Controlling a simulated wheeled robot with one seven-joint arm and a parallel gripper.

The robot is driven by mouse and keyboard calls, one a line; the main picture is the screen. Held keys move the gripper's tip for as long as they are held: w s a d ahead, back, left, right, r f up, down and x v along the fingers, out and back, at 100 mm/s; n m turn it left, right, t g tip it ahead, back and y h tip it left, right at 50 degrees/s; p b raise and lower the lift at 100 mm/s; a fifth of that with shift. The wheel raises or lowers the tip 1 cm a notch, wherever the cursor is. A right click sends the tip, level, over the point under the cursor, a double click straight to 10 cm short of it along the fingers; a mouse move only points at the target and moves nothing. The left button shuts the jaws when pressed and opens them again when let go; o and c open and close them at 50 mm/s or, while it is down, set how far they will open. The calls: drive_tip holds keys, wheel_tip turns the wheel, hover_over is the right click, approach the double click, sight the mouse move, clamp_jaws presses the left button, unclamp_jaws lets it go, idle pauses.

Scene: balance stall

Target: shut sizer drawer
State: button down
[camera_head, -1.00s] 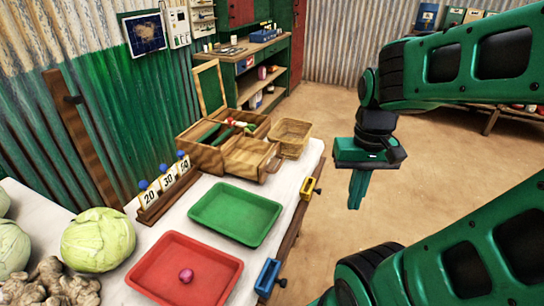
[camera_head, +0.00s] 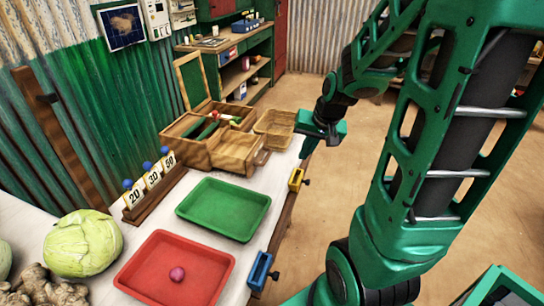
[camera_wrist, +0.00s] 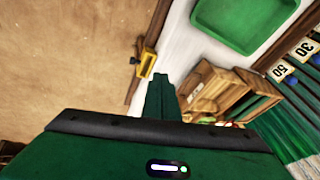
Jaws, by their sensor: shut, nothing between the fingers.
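The wooden sizer box (camera_head: 178,141) stands at the far end of the white table, holding red and green produce. Its drawer (camera_head: 240,151) sticks out of the front toward the table's right edge, with a small knob on its face. The box also shows in the wrist view (camera_wrist: 243,84), with the drawer (camera_wrist: 198,83) on its near side. My gripper (camera_head: 306,150) is shut and empty. It points down near the table's right edge, to the right of the drawer and apart from it. In the wrist view its fingers (camera_wrist: 161,82) are together.
A green tray (camera_head: 223,208), a red tray (camera_head: 175,272) and a number rack (camera_head: 155,195) are nearer. Yellow (camera_head: 296,179) and blue (camera_head: 260,270) clamps sit on the table edge. The floor to the right is open.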

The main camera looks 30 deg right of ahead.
drive_tip(key=w+f, duration=0.3)
drive_tip(key=w, duration=0.1)
drive_tip(key=w+d+f+m+t, duration=0.1)
drive_tip(key=w+f, duration=0.3)
drive_tip(key=w+f+t, duration=0.1)
drive_tip(key=w+f, duration=0.2)
drive_tip(key=w, duration=0.1)
drive_tip(key=shift+w+d+f, duration=0.3)
drive_tip(key=shift+w, duration=0.05)
drive_tip(key=shift+w+a+f, duration=0.1)
drive_tip(key=shift+w+a, duration=0.7)
drive_tip(key=shift+w, duration=0.15)
drive_tip(key=shift+w+a+f, duration=0.15)
drive_tip(key=shift+w+a, duration=0.3)
drive_tip(key=shift+w, duration=0.1)
